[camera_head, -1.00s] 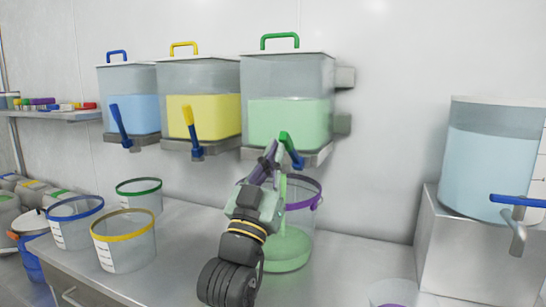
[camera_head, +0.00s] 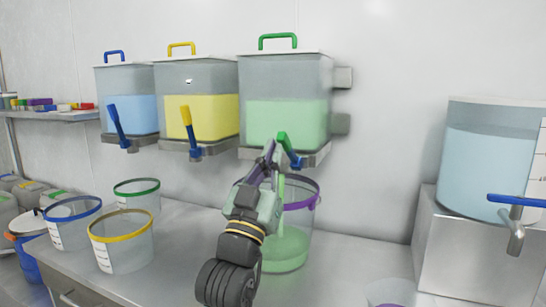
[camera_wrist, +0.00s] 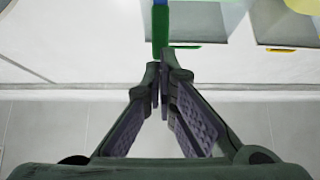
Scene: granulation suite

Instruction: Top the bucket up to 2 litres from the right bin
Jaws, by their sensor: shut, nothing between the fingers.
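The right bin (camera_head: 288,80) is a clear wall bin with a green handle, part full of green material. Its lever (camera_head: 287,148), green with a blue base, is tilted at the outlet. A green stream (camera_head: 281,200) falls from the outlet into a clear bucket (camera_head: 300,222) with a purple rim. Green material covers the bucket's lower part; its graduations are not visible. My gripper (camera_head: 268,158) is shut and empty beside the lever, with my arm partly in front of the bucket. In the wrist view, the shut fingertips (camera_wrist: 158,72) are just below the lever (camera_wrist: 161,28); contact is unclear.
A blue bin (camera_head: 130,112) and a yellow bin (camera_head: 195,115) hang to the left. Empty buckets with blue (camera_head: 70,225), yellow (camera_head: 122,245) and green (camera_head: 137,196) rims stand on the bench. A tank with a blue-handled tap (camera_head: 490,165) stands on the right.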

